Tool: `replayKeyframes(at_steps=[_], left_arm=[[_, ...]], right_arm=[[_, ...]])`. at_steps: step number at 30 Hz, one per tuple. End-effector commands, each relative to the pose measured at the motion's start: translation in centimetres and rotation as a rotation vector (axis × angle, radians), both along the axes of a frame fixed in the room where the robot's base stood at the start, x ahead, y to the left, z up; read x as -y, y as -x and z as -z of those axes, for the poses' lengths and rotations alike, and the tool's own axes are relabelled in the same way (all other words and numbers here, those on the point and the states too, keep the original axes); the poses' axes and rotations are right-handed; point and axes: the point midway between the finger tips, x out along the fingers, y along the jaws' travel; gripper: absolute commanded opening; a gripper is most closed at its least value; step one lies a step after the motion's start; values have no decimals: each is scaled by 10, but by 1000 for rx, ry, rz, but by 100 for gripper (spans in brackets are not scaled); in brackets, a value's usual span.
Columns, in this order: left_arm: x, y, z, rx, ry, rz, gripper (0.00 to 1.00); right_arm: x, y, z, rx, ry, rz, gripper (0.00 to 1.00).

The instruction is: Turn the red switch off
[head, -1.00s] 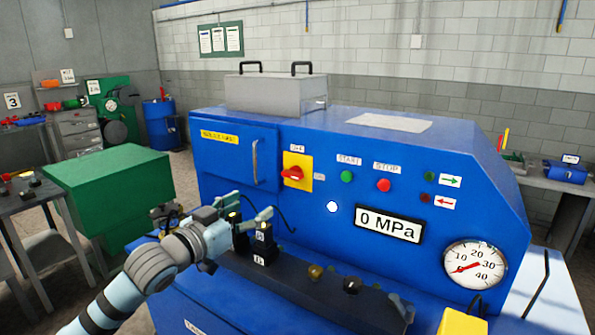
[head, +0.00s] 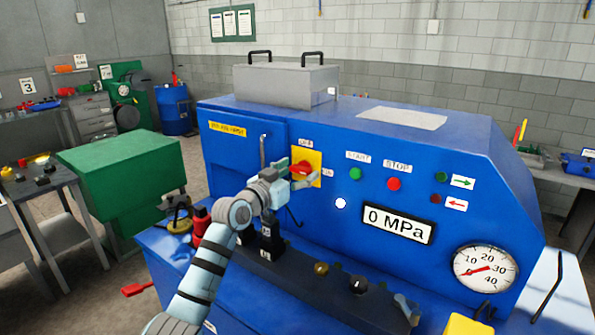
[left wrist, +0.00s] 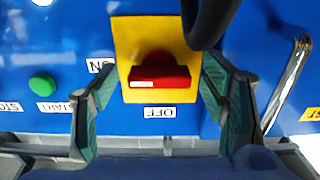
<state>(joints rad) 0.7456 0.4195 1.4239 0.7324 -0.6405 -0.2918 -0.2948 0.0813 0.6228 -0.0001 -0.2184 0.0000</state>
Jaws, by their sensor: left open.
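The red switch (head: 302,168) sits on a yellow plate (head: 315,160) on the front of the blue machine. In the left wrist view the red switch (left wrist: 160,72) has its handle lying level, with the ON label (left wrist: 101,65) to the left and the OFF label (left wrist: 159,112) below. My left gripper (head: 303,175) is open in front of the switch, and partly covers it in the head view. In the left wrist view its fingers stand on both sides of the yellow plate, apart from the handle. My right gripper is not in view.
To the right on the panel are a green START button (head: 355,174), a red STOP button (head: 393,184), a 0 MPa display (head: 398,224) and a gauge (head: 485,268). A door handle (head: 263,152) stands out left of the switch. A dark cable crosses the wrist view.

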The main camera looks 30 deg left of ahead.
Motion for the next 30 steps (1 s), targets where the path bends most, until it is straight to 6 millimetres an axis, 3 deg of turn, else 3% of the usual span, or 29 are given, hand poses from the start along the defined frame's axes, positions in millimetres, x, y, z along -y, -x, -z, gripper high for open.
replayKeyframes(at_steps=[8, 18, 30], left_arm=[[1, -4, 0, -1, 0, 1, 67], [1, -4, 1, -1, 0, 0, 19], [1, -3, 0, -12, 71, 0, 19]], right_arm=[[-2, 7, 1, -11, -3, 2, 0], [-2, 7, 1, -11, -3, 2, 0], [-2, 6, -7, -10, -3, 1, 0]])
